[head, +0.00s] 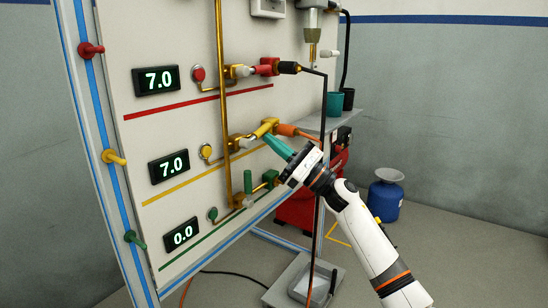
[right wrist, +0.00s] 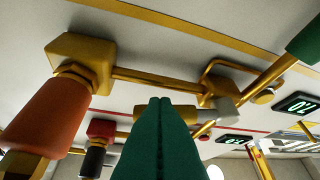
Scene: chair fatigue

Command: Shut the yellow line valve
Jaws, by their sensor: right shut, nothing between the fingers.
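The yellow line's valve (head: 242,142) sits on the panel, right of the middle display (head: 168,166), which reads 7.0. Its yellow lever (head: 262,130) lies roughly along the short brass pipe, pointing toward the yellow outlet block; the lever also shows in the right wrist view (right wrist: 142,112), partly hidden behind my fingers. My right gripper (head: 268,138) has its green fingers pressed together and empty. The fingertips are at the lever, in the right wrist view (right wrist: 160,100) overlapping it; whether they touch it I cannot tell. My left gripper is not in view.
The red line (head: 198,105) above also reads 7.0; the green line below reads 0.0, its green lever (head: 248,182) upright. A vertical brass pipe (head: 221,60) runs close left of the valves. The orange connector (right wrist: 45,115) hangs from the yellow outlet block (right wrist: 85,58).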

